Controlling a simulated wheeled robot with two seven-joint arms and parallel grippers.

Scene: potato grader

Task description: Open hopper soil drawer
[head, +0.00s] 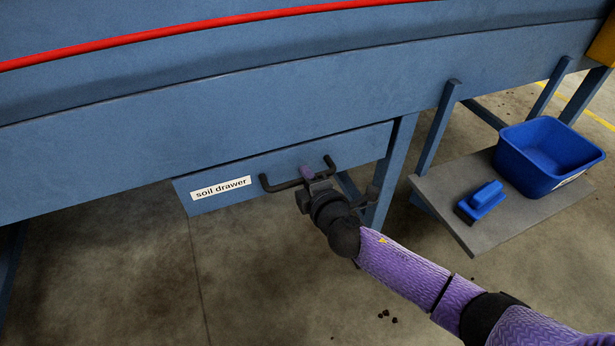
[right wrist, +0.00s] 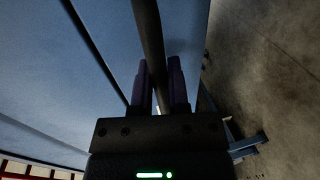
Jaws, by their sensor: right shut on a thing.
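The soil drawer (head: 235,180) is a blue panel with a white "soil drawer" label, set under the blue hopper body (head: 270,115). A dark bar handle (head: 283,185) sticks out from its front. My right gripper (head: 308,174) is at the middle of the handle and shut on it. In the right wrist view the dark handle bar (right wrist: 148,45) runs between the two purple fingers of the gripper (right wrist: 160,88). The drawer front hangs below the hopper's lower edge; I cannot tell how far out it sits. My left gripper is not in view.
A grey shelf (head: 450,212) at the right carries a blue tub (head: 545,160) and a blue brush-like object (head: 482,198). Blue legs (head: 395,170) stand just right of the drawer. The concrete floor below is mostly clear, with a few dark clods (head: 385,315).

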